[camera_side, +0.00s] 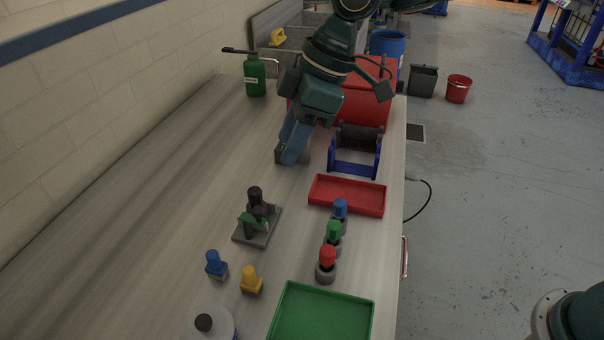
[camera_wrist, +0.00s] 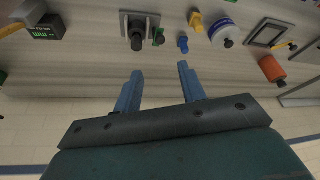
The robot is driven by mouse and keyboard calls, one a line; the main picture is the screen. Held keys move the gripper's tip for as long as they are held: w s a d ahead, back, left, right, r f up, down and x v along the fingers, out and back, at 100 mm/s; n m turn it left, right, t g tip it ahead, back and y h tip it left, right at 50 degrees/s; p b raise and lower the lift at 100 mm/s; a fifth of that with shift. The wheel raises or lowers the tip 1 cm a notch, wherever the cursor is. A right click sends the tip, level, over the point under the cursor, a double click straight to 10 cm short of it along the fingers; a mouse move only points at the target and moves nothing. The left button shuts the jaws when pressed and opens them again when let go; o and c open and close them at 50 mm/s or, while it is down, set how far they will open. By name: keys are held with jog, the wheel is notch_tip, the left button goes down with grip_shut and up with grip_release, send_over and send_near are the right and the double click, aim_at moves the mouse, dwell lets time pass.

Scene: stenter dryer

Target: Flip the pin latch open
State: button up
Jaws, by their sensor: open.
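The pin latch (camera_side: 264,231) appears to be the small fixture with a grey base plate, a dark upright cylinder and a green part, standing mid-table in the side view. In the wrist view the fixture (camera_wrist: 140,24) is at the top centre, with its green part (camera_wrist: 158,38) to the right of the dark cylinder. My gripper (camera_side: 291,158) is farther back on the table, apart from the fixture. In the wrist view my gripper (camera_wrist: 160,69) has its two blue fingers spread with nothing between them. Whether the latch is open or shut is too small to tell.
A blue peg (camera_side: 216,264) and a yellow peg (camera_side: 251,280) stand in front of the fixture. Right of it are blue, green and red knobs (camera_side: 327,262), a red tray (camera_side: 347,196) and a green tray (camera_side: 322,315). The table's left side is clear.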

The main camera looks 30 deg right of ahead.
aim_at(258, 210)
jog(key=shift+a+f, duration=0.1)
jog(key=shift+x, duration=6.8)
jog(key=shift+a, duration=0.1)
jog(key=shift+c, duration=0.2)
grip_shut()
